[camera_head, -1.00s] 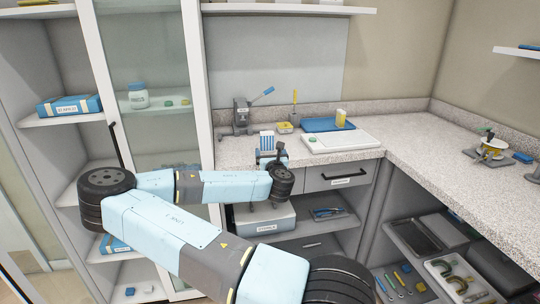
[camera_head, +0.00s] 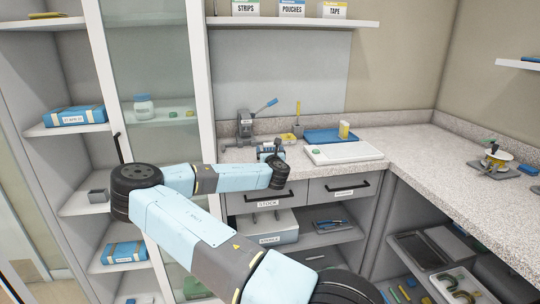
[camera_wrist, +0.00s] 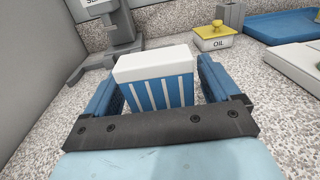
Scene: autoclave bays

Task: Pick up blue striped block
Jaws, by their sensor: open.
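The blue striped block (camera_wrist: 150,88) has a white top and blue sides with white vertical stripes. In the wrist view it stands upright on the speckled counter, between the two blue fingers of my gripper (camera_wrist: 158,88). The fingers are open, one on each side of it; a gap shows on the right, and contact on the left is hard to tell. In the head view my gripper (camera_head: 270,150) is low over the back counter, and I cannot make out the block there.
A grey stand (camera_wrist: 108,32) with a blue lever is behind the block to the left. A yellow-lidded oil box (camera_wrist: 213,36) is behind it to the right. A blue tray (camera_head: 330,135) and a white board (camera_head: 343,153) lie farther right. A shelf (camera_head: 290,22) hangs above.

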